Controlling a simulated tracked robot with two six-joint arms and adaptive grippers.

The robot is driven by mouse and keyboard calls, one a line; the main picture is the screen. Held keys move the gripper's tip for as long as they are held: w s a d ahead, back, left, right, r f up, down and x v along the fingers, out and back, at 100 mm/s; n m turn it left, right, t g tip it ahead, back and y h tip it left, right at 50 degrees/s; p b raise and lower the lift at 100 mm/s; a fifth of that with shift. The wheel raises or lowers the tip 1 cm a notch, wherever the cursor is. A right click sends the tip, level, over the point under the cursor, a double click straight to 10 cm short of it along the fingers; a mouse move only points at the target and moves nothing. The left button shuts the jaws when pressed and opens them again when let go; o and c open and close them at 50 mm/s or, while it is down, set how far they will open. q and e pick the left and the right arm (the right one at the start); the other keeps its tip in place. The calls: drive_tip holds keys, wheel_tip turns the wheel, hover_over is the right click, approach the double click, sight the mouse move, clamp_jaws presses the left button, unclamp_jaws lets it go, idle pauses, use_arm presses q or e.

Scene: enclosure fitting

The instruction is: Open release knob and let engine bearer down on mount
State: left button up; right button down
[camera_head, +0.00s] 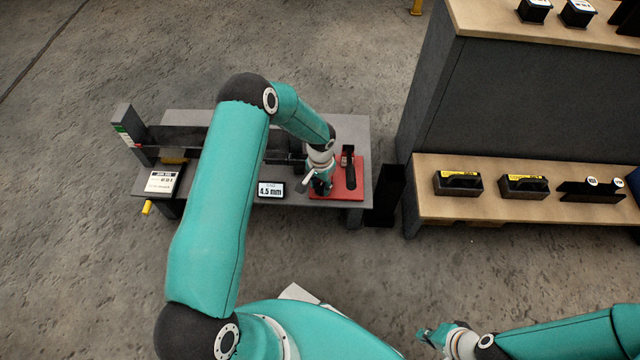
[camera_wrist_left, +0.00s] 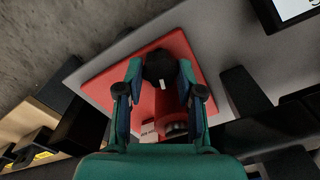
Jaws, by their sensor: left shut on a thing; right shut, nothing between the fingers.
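A red plate (camera_head: 325,191) lies on the right end of the grey bench (camera_head: 355,130); it also shows in the left wrist view (camera_wrist_left: 105,72). My left gripper (camera_head: 320,188) is over this plate. In the left wrist view, its fingers (camera_wrist_left: 160,80) are shut around a round black knob (camera_wrist_left: 160,63) with a white mark. A long dark beam (camera_head: 180,138), probably the engine bearer, lies along the bench, partly hidden behind my left arm. I cannot pick out the mount surely. My right gripper (camera_head: 432,336) is shut and empty at the bottom, away from the bench.
A small display (camera_head: 270,189) reading 4.5 mm stands at the bench's front edge. A grey post (camera_head: 133,135) and a white card (camera_head: 162,182) are at the left end. A wooden shelf unit (camera_head: 425,205) with several black parts stands to the right. Open floor lies in front.

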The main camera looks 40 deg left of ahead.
sight(320, 186)
use_arm(q)
drive_tip(key=shift+n+b, duration=0.45)
drive_tip(key=shift+n, duration=0.05)
drive_tip(key=o, duration=1.2)
drive_tip(key=shift+c, duration=0.2)
drive_tip(key=shift+r, duration=0.1)
wheel_tip(320, 186, up, 12)
drive_tip(key=shift+s+f, duration=0.1)
drive_tip(key=shift+f, duration=0.1)
